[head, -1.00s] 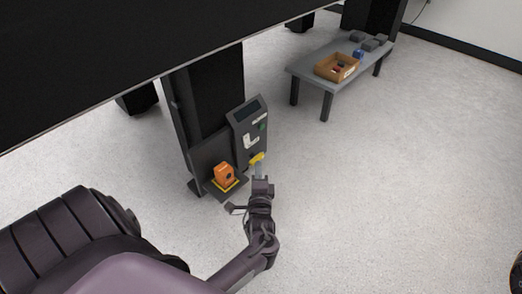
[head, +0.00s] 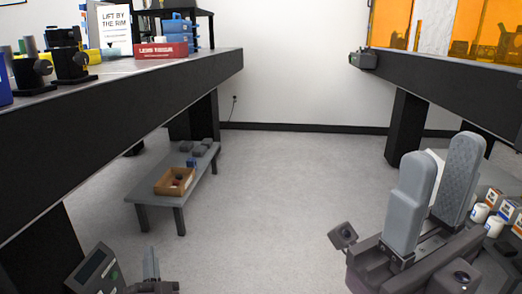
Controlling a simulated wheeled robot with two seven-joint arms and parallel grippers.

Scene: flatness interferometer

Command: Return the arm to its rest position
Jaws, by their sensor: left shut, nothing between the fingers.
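My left gripper (head: 151,262) shows at the bottom left edge, its grey fingers together with nothing visible between them. Just left of it in the picture is the dark control box (head: 97,268) with a display and a green button, partly cut off by the frame. I cannot tell whether they touch. My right gripper (head: 436,165) is large and close at the lower right. Most of my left arm is out of view.
A low grey bench (head: 148,192) holds a cardboard box (head: 175,182) and dark blocks. The left black table (head: 140,90) carries optics mounts and a red box (head: 161,50). Small white containers (head: 480,212) lie right of my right gripper. The middle floor (head: 275,200) is clear.

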